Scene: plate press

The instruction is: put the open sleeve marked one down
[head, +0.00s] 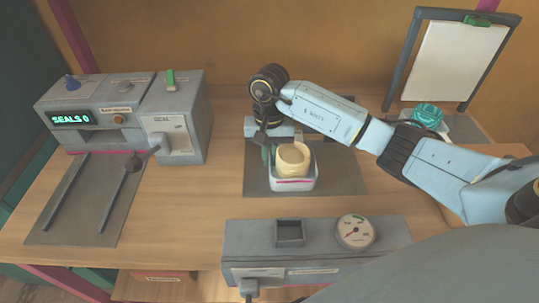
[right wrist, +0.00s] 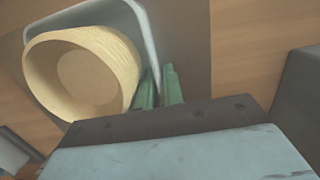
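A white open-topped container (head: 296,184) with a pink band sits over the dark grey mat at mid table; I take it for the open sleeve, but no mark is readable. A pale yellow round cup-like piece (head: 292,158) stands inside it; it also shows in the right wrist view (right wrist: 85,75). My right gripper (head: 267,154) points down at the container's left side. In the right wrist view its green fingers (right wrist: 159,88) are close together, with the container's rim (right wrist: 149,38) running between them. Whether the container touches the mat is unclear. My left gripper is out of view.
A grey machine (head: 120,115) reading "SEALS 0" stands at left with rails before it. A grey console (head: 315,250) with a dial lies in front. At right are a white board (head: 455,60) and a teal item (head: 427,117). Bare wood lies left of the mat (head: 345,175).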

